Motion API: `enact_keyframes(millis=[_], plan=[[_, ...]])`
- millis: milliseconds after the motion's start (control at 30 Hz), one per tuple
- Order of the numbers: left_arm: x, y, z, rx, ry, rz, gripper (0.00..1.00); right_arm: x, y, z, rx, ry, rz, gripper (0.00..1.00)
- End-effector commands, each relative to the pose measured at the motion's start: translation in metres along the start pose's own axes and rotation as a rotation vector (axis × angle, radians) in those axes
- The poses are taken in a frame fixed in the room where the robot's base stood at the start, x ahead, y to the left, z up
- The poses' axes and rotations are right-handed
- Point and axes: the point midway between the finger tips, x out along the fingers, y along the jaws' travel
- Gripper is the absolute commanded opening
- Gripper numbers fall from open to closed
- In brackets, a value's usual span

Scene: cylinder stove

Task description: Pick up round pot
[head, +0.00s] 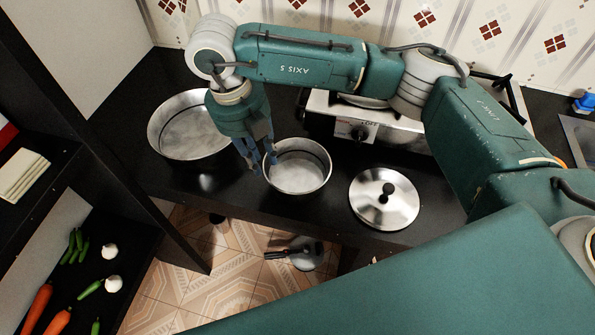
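Two round metal pots stand on the black counter. The smaller round pot (311,184) is in the middle, left of the lid, and looks empty. The larger round pot (168,146) is to its left, further back. My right gripper (264,171) points down at the left rim of the smaller pot. Its blue fingers are apart, with a gap between them; I cannot tell whether they touch the rim. The gripper hides part of the larger pot's right side. My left gripper is not in view.
A round metal lid (369,209) with a black knob lies on the counter right of the smaller pot. A stove (390,132) stands behind, partly under my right arm. Dark shelves with vegetables (41,308) are at left. A pan (304,254) shows low, near the tiled floor (222,263).

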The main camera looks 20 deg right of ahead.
Motion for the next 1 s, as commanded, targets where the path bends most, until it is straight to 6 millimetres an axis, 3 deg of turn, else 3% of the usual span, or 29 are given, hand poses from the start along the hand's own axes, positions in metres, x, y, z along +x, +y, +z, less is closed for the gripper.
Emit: enact_keyframes(millis=[333,600,733,1000], plan=[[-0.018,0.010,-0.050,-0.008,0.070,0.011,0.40,0.045,-0.002,-0.002,0.000,0.003,-0.001,0.24],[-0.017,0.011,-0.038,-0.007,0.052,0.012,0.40,0.050,-0.002,-0.001,-0.001,0.002,-0.001,0.24],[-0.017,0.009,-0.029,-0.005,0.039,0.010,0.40,0.050,-0.002,-0.001,-0.001,0.002,-0.001,0.00],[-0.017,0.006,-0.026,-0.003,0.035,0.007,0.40,0.049,-0.001,-0.001,-0.001,0.001,0.000,0.00]])
